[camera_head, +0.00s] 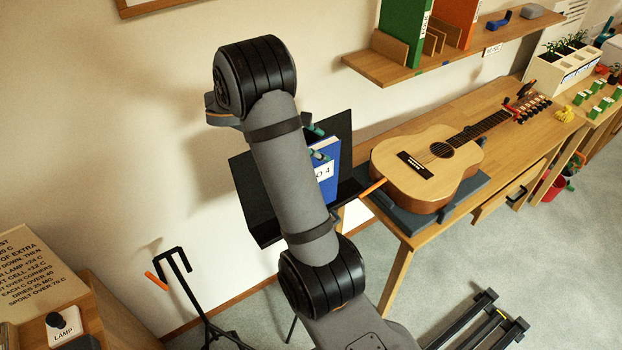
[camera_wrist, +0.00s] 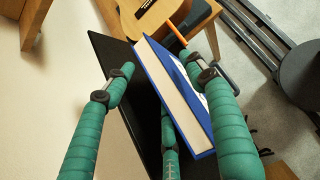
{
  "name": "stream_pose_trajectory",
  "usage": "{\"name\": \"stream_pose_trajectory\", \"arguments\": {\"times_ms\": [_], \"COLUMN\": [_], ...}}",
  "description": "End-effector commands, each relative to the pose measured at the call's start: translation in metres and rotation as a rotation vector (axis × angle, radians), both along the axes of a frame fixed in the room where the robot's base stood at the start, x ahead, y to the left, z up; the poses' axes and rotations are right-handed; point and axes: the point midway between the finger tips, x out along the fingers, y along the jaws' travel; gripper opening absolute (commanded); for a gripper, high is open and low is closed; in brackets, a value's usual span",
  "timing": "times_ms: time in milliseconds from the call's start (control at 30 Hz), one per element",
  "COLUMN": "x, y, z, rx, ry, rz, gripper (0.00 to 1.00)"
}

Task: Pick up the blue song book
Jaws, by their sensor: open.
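The blue song book (camera_head: 327,172) stands on a black music stand (camera_head: 260,205) in the head view, largely hidden behind my arm. A white label ending in "O 4" shows on its cover. In the wrist view the blue book (camera_wrist: 160,68) is seen edge-on, its pale pages facing me, with the black stand panel (camera_wrist: 108,50) to its left. My gripper (camera_wrist: 163,72) has green fingers, spread apart with the book between them. The left finger is clear of the book; the right finger overlaps its cover, and I cannot tell if it touches. In the head view green fingertips show beside the book.
A guitar (camera_head: 425,165) lies on a dark support on the wooden table (camera_head: 400,225), right of the stand. A wall shelf (camera_head: 400,68) with binders is above. A black tripod stand (camera_head: 185,290) stands lower left.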

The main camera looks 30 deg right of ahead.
Motion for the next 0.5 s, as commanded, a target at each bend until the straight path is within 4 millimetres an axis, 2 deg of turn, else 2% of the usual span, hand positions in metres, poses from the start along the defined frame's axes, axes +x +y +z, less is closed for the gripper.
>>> {"name": "stream_pose_trajectory", "arguments": {"times_ms": [300,500], "x": [0.005,0.005], "y": [-0.027,-0.031], "z": [-0.033,-0.038], "rx": [0.001,0.001], "ry": [0.003,0.000], "rz": [-0.001,-0.001], "gripper": [0.55,0.55]}}
